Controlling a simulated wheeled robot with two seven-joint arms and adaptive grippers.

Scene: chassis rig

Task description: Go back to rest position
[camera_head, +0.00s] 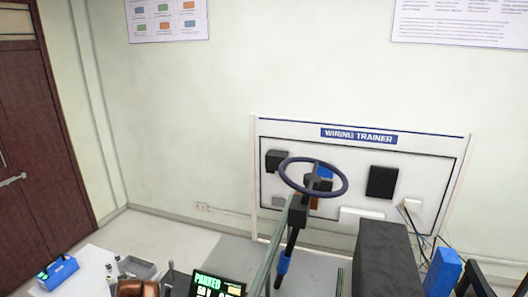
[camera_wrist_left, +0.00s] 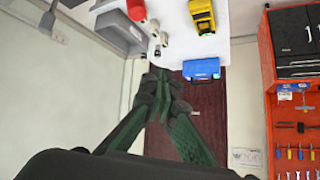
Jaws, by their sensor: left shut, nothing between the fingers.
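My left gripper (camera_wrist_left: 160,88) shows in the left wrist view as two dark green fingers whose tips meet. It is shut with nothing visible between the tips. In that view it points toward a brown door (camera_wrist_left: 208,115), below the white table in the picture. I cannot make out the left gripper clearly in the head view. My right gripper is in neither view. The steering wheel (camera_head: 284,181) stands on its column in the head view, apart from any gripper I can see.
A wiring trainer board (camera_head: 400,160) stands by the wall. A white table (camera_head: 82,272) holds a blue case (camera_head: 57,271). In the left wrist view, a yellow object (camera_wrist_left: 201,16) is on that table and a red tool cabinet (camera_wrist_left: 262,60) stands at right.

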